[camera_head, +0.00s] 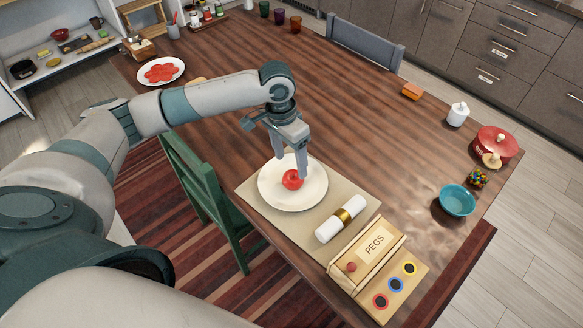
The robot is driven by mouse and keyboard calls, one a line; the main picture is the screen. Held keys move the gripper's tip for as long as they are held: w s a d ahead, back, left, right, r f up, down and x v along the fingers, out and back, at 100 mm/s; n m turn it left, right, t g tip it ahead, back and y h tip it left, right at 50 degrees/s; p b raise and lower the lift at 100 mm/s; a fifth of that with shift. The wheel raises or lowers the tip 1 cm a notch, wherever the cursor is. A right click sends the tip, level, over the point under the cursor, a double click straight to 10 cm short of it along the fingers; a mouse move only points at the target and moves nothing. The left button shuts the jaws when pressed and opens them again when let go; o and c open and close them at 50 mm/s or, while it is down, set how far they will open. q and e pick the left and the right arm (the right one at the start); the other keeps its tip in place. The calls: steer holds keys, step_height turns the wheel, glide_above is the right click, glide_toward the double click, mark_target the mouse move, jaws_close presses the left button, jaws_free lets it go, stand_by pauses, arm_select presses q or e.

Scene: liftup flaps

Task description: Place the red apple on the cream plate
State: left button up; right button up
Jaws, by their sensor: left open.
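The red apple (292,180) sits on the cream plate (308,197), near its middle. The plate lies on a beige placemat on the wooden table. My left gripper (291,165) is open and points down over the plate, its fingers just above or beside the apple; I cannot tell if they touch it. My left arm reaches in from the left. My right gripper does not show.
A rolled white napkin (330,226) with a gold ring lies right of the plate. The wooden pegs box (369,249) stands in front of it. A teal bowl (457,200) and red pot (500,141) stand at right. The table's middle is clear.

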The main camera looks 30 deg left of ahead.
arm_select(q)
step_height(320, 180, up, 7)
steer(key=shift+a+r+b, duration=0.2)
steer(key=shift+a+b, duration=0.25)
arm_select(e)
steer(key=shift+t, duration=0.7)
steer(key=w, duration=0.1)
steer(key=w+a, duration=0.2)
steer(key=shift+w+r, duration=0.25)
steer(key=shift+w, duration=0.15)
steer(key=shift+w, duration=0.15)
